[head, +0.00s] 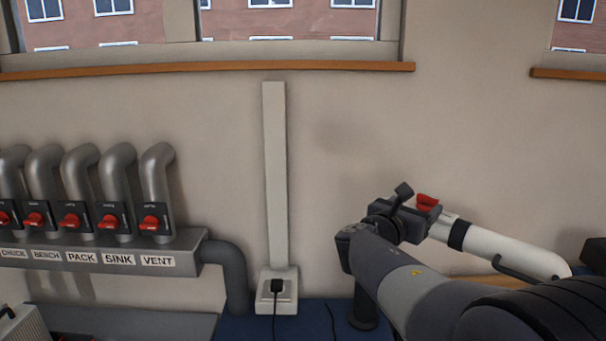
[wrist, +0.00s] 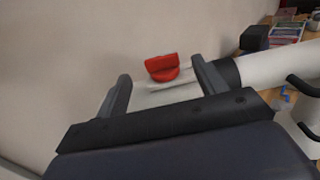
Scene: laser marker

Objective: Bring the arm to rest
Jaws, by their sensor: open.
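My gripper (head: 418,208) is open at the right of the head view, raised in front of the wall. In the wrist view its two grey fingers (wrist: 161,80) stand apart. A red knob (head: 427,201) on the end of a white tube shows just beyond the gripper. In the wrist view the red knob (wrist: 163,67) appears between the fingertips, with no finger seen closed on it. Whether a finger touches it or the tube I cannot tell.
The white tube (head: 512,255) with a black band runs right from the gripper. Grey pipes with red valve handles (head: 152,223) stand on a labelled manifold (head: 100,254) at left. A socket with a black plug (head: 277,290) is on the wall. Bare wall (head: 335,190) lies between.

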